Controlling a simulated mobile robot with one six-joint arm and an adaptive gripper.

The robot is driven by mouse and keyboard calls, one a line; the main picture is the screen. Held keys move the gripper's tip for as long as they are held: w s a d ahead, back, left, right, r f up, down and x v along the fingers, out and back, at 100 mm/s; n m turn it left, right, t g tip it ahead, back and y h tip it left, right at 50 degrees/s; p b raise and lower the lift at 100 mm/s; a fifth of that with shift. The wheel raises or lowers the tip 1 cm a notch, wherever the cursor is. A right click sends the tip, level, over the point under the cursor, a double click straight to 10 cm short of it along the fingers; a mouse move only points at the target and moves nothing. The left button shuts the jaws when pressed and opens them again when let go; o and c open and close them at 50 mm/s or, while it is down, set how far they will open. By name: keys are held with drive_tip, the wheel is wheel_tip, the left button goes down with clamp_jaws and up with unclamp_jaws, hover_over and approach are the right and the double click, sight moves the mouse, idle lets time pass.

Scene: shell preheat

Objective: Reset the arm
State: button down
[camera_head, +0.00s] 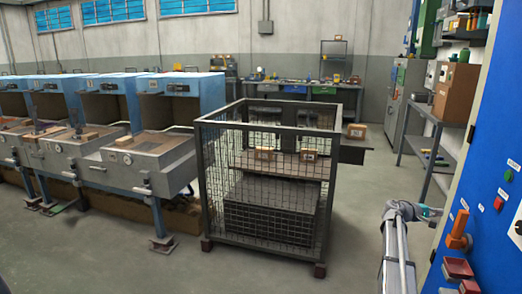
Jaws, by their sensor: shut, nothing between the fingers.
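My arm (396,245) rises from the bottom edge at the lower right and bends toward the right at its top. My gripper (430,212) is at its end, small and partly hidden behind the wrist, in front of the blue control panel's left edge. It is shut and holds nothing. It appears apart from the panel, though the exact gap cannot be told.
A blue panel (490,140) with an orange handle (459,232) and buttons fills the right side. A wire cage (216,185) holding boxes stands in the middle. Blue machines (183,92) line the left. Open floor (350,215) lies between cage and arm.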

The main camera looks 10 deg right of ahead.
drive_tip(key=shift+s+d, duration=0.15)
drive_tip(key=shift+d, duration=1)
drive_tip(key=shift+s+d, duration=0.15)
drive_tip(key=shift+d, duration=0.95)
drive_tip(key=shift+w+a, duration=0.1)
drive_tip(key=shift+a, duration=0.05)
